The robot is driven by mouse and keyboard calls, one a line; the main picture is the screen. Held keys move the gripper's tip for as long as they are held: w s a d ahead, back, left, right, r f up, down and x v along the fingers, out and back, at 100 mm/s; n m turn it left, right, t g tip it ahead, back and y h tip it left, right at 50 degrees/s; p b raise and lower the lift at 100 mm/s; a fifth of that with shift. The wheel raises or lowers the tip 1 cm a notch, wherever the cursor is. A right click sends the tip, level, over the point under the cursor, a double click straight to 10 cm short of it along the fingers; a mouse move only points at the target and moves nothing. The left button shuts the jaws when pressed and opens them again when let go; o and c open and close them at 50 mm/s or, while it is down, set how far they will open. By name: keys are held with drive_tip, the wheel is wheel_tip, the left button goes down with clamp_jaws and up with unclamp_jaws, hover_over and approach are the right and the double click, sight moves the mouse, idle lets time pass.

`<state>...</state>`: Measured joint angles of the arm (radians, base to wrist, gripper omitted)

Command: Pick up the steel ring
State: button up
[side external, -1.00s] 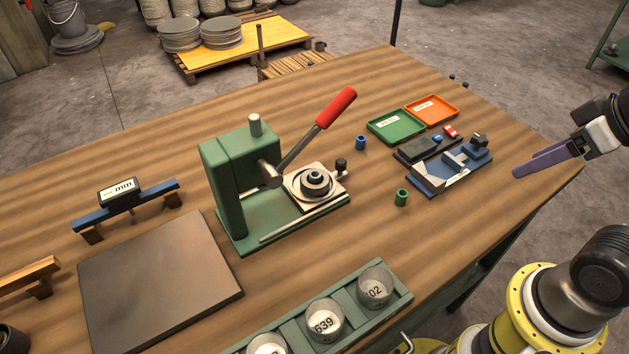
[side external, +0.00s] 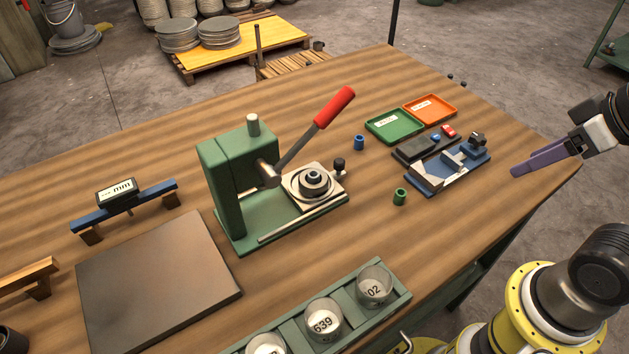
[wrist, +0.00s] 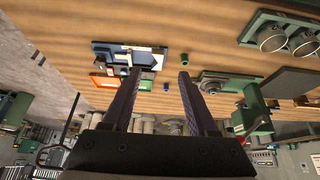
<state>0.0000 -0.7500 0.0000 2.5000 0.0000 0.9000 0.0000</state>
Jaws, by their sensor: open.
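Concentric round metal pieces (side external: 315,183), with a dark centre, sit on a pale square plate on the base of the green hand press (side external: 225,185). A ring-shaped steel part appears among them, but I cannot tell whether it is separate. They also show, small, in the wrist view (wrist: 215,85). My gripper (side external: 512,170) has long purple fingers and hangs near the table's right edge, well away from the press. In the wrist view the fingers (wrist: 160,72) are apart with nothing between them.
The press has a raised red-handled lever (side external: 335,107). Blue (side external: 359,143) and green (side external: 400,196) cylinders, a blue fixture (side external: 448,168), green (side external: 394,126) and orange (side external: 431,109) trays lie between press and gripper. A green rack (side external: 400,293) holds numbered cups at the front.

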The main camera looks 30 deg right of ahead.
drive_tip(key=o, duration=0.7)
drive_tip(key=shift+c, duration=0.2)
